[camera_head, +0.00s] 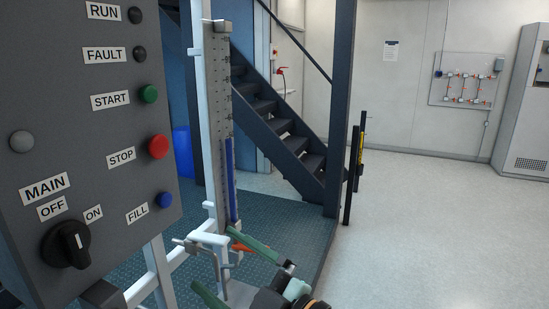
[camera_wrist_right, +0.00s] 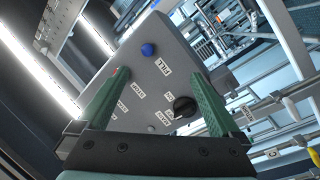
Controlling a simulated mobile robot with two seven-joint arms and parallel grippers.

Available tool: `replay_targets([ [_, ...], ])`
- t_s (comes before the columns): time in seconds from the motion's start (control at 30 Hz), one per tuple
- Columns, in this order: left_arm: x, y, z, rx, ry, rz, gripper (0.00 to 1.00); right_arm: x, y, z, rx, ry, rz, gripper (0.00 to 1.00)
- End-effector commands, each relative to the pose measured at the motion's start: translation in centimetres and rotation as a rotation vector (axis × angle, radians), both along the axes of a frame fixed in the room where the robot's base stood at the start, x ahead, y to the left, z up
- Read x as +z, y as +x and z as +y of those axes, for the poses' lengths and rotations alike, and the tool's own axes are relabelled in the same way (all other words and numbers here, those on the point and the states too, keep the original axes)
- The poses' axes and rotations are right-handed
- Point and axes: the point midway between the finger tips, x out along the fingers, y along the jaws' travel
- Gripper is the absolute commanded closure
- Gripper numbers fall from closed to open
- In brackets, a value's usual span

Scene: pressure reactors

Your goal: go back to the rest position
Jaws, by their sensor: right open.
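My right gripper (camera_head: 212,258) shows at the bottom centre of the head view, with its two green fingers spread apart. In the right wrist view, the right gripper (camera_wrist_right: 161,76) is also open, and nothing sits between its fingers. The grey control panel (camera_head: 90,130) fills the left of the head view, to the left of the right gripper. The panel (camera_wrist_right: 150,65) also shows beyond the fingers in the wrist view, tilted. My left gripper is in neither view.
The panel carries a black rotary switch (camera_head: 66,244), a red button (camera_head: 158,147) and a blue button (camera_head: 164,200). A white pipe frame with a level gauge (camera_head: 219,120) stands close to the right gripper. Stairs (camera_head: 275,125) rise behind. The floor (camera_head: 430,230) at right is clear.

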Motion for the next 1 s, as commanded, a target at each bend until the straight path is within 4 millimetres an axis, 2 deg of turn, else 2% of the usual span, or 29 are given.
replay_targets([
  [0.03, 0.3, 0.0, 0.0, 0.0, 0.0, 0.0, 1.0, -1.9, 1.0, -0.9, -0.037, 0.035, 0.08, 0.0],
  [0.1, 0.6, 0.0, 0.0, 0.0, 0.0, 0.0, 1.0, -4.6, 2.1, -2.3, -0.088, 0.083, 0.177, 0.0],
  [0.2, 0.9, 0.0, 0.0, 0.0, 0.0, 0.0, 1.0, -9.0, 3.2, -4.6, -0.171, 0.141, 0.313, 0.0],
  [0.33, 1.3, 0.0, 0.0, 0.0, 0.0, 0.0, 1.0, -15.6, 3.4, -8.0, -0.29, 0.2, 0.491, 0.0],
  [0.43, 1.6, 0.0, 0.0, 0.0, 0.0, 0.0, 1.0, -21.3, 2.3, -10.9, -0.391, 0.233, 0.626, 0.0],
  [0.57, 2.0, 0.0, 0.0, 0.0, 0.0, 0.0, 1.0, -28.8, -1.0, -14.9, -0.531, 0.253, 0.798, 0.0],
  [0.6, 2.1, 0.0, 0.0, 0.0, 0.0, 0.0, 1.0, -31.0, -2.4, -16.2, -0.574, 0.256, 0.848, 0.0],
  [0.7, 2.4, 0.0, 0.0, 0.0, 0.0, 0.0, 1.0, -35.9, -6.4, -19.1, -0.678, 0.254, 0.961, 0.0],
  [0.83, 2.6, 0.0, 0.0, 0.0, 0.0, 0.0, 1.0, -40.0, -11.1, -22.1, -0.778, 0.242, 1.064, 0.0],
  [0.9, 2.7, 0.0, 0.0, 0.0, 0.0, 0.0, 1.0, -41.3, -12.8, -23.1, -0.813, 0.235, 1.096, 0.0],
  [1.0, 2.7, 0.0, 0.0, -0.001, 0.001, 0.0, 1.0, -42.3, -14.2, -23.9, -0.841, 0.229, 1.121, 0.0],
])
